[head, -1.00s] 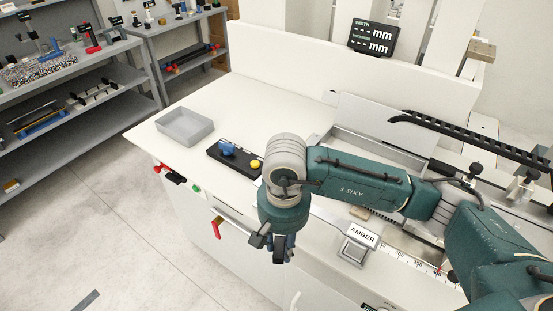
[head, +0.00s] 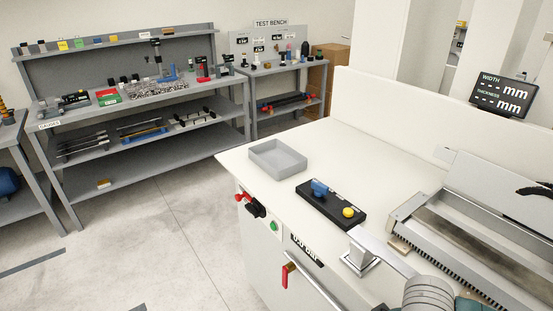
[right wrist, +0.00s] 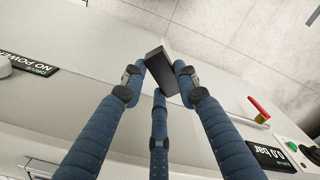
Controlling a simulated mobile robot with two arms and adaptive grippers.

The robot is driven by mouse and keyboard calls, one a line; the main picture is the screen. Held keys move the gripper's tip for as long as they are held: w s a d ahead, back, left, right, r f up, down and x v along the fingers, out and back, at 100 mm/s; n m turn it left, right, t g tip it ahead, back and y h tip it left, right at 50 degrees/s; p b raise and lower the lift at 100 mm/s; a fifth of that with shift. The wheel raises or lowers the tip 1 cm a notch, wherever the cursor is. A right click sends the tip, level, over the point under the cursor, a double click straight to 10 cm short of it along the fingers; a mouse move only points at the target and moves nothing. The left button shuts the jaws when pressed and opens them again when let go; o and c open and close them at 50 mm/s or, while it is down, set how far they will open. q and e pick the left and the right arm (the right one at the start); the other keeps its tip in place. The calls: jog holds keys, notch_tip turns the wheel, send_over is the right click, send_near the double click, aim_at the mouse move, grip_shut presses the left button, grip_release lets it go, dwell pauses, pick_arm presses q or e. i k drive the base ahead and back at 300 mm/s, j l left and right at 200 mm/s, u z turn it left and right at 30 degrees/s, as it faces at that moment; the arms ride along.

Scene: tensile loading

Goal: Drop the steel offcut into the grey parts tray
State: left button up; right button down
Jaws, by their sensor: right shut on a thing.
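The grey parts tray (head: 262,161) sits on the white bench top near its far left corner in the head view, and it looks empty. In the right wrist view my right gripper (right wrist: 160,75) is shut on a dark grey block, the steel offcut (right wrist: 166,68), held between its blue fingers. The bench front and the floor show behind it. My left gripper is in neither view.
A black control box (head: 331,206) with a blue knob and a yellow button lies just in front of the tray. A metal stand (head: 360,258) is nearer. A long open metal trough (head: 450,225) lies to the right. Shelves (head: 140,140) stand behind at left.

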aim_at(285, 159)
jog(key=i+j, duration=0.15)
jog(key=j, duration=0.2)
jog(key=i+j+z, duration=0.15)
jog(key=i+j, duration=0.2)
jog(key=j, duration=0.3)
jog(key=i+j+z, duration=0.15)
jog(key=j, duration=0.2)
jog(key=i+j, duration=0.1)
jog(key=j, duration=0.25)
jog(key=i+j+z, duration=0.1)
jog(key=j, duration=0.25)
jog(key=i+j+z, duration=0.1)
jog(key=j, duration=0.3)
jog(key=i, duration=0.05)
